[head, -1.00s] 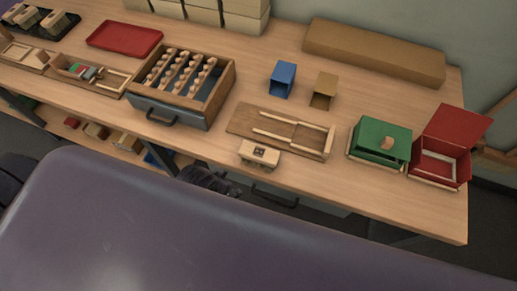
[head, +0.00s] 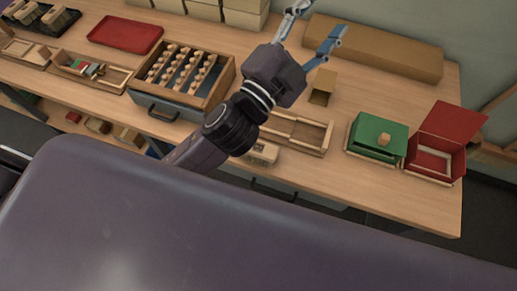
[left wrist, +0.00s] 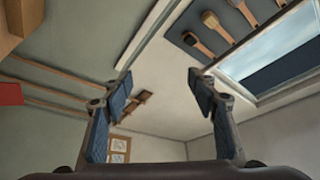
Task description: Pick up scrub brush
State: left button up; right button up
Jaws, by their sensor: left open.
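My left gripper (head: 322,20) reaches in from the left and hangs open and empty over the back of the bench. In the left wrist view its two fingers (left wrist: 160,78) are spread and point toward walls and ceiling. I cannot single out a scrub brush for sure. A small pale wooden block (head: 263,152) with a dark mark lies at the bench's front edge, partly behind my left arm. Several block-like brushes (head: 57,19) sit on a dark tray at the far left. Brushes (left wrist: 202,36) hang on a wall panel in the left wrist view. My right gripper is not in view.
The wooden bench (head: 400,190) holds a peg rack drawer (head: 222,88), a red tray (head: 127,36), a wooden jig (head: 310,137), a tan open box (head: 322,86), a green box (head: 378,130) and an open red box (head: 433,160). A long brown box (head: 395,50) lies at the back.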

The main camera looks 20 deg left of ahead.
pick_arm(q)
jog(key=s+d+r+m+g+h, duration=0.6)
jog(key=s+d+r+m+h, duration=0.15)
jog(key=d+m+h, duration=0.55)
jog(key=s+d+f+m+g, duration=0.3)
jog(key=s+m+g, duration=0.3)
jog(key=m+g, duration=0.15)
jog(key=s+d+f+m+g, duration=0.2)
jog(key=s+d+m+g, duration=0.1)
jog(key=s+m+g, duration=0.4)
jog(key=m+t+y, duration=0.1)
jog(key=m+y, duration=1.1)
jog(key=y, duration=0.9)
send_over(259, 147)
jog(key=a, duration=0.1)
jog(key=f, duration=3.1)
jog(key=shift+w, duration=0.2)
jog(key=shift+f+p, duration=0.4)
jog(key=shift+f, duration=0.55)
jog(key=f, duration=0.1)
jog(key=f+p, duration=0.1)
jog(key=f, duration=0.1)
jog(key=f+p, duration=0.1)
jog(key=shift+s+d+f, duration=0.25)
jog(key=shift+d, duration=0.15)
jog(key=shift+f, duration=0.55)
jog(key=c, duration=1.4)
